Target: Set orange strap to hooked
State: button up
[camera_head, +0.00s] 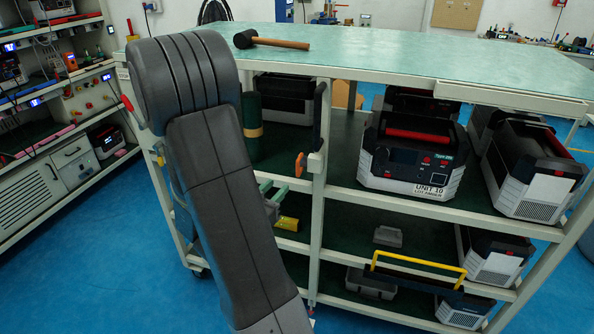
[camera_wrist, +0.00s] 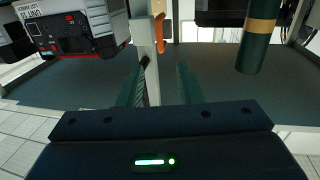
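An orange strap piece (camera_head: 299,165) sits at the rack's pale front post, beside a light bracket. A black band (camera_head: 318,112) runs along the post above it. In the wrist view the orange strap (camera_wrist: 158,28) stands at the post, beyond my fingers; I cannot tell whether it is hooked. My gripper (camera_head: 277,188) is low and left of the post in the head view, partly hidden by my arm. In the wrist view its two green fingers (camera_wrist: 165,75) are apart, with the post showing between them and nothing held.
A unit labelled UNIT 10 (camera_head: 412,155) stands on the shelf right of the post. A green cylinder with a yellow band (camera_head: 252,128) stands left of it. A mallet (camera_head: 270,41) lies on the bench top. A yellow handle (camera_head: 420,260) is below. Blue floor is clear at left.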

aim_at(297, 167)
jog(key=p+x, duration=0.1)
jog(key=x, duration=1)
grip_shut()
